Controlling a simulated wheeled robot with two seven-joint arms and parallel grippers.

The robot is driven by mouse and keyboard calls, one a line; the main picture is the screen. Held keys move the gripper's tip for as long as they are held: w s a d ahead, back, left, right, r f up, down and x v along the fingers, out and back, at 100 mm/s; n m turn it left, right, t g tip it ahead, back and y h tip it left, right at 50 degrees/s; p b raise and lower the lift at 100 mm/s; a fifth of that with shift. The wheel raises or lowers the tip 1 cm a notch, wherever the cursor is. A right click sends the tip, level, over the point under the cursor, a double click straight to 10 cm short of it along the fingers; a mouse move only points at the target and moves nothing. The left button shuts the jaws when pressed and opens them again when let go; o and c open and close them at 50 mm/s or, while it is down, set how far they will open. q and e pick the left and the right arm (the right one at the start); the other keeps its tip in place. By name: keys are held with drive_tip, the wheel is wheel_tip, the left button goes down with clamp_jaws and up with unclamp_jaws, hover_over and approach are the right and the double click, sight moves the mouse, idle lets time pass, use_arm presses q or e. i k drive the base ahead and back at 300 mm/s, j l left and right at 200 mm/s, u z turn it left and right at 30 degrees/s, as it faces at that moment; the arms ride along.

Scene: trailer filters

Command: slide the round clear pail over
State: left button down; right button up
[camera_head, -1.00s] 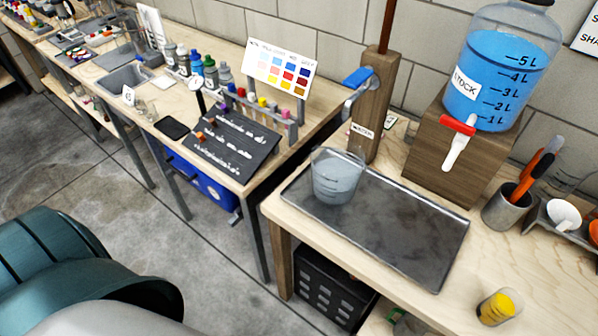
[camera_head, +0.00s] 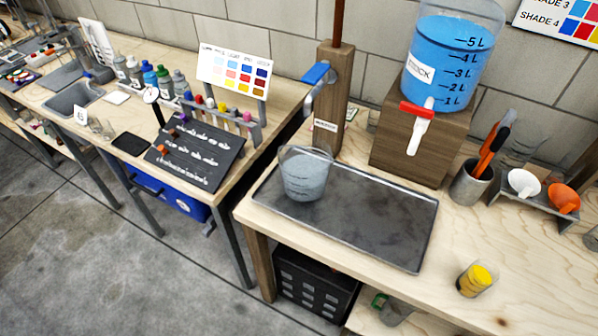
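The round clear pail (camera_head: 304,177) stands upright on the left part of a dark metal tray (camera_head: 385,228). It looks filled with a greyish, see-through content. The tray lies on the right wooden bench. Neither of my grippers shows in the head view.
A blue stock dispenser (camera_head: 446,60) with a red-handled white tap sits on a wooden block (camera_head: 395,140) behind the tray. A wooden post (camera_head: 328,100) with a blue lever stands behind the pail. A tool cup (camera_head: 470,184) and a yellow-filled cup (camera_head: 476,280) stand right. The tray's right part is clear.

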sight(305, 162)
drive_tip(key=j+z, duration=0.1)
drive_tip(key=z, duration=0.55)
drive_tip(key=j+z, duration=0.75)
drive_tip(key=k+j+z, duration=0.15)
drive_tip(key=j+z, duration=0.25)
drive_tip(key=k+j, duration=0.15)
drive_tip(key=j, duration=0.25)
drive_tip(key=k+j+z, duration=0.1)
drive_tip(key=j, duration=0.3)
drive_tip(key=k+j, duration=0.2)
drive_tip(key=j, duration=0.2)
drive_tip(key=k+j+z, duration=0.1)
drive_tip(key=j, duration=0.3)
drive_tip(key=k+j, duration=0.2)
drive_tip(key=j, duration=0.15)
drive_tip(key=k+j+z, duration=0.1)
drive_tip(key=j, duration=0.3)
drive_tip(key=k, duration=0.05)
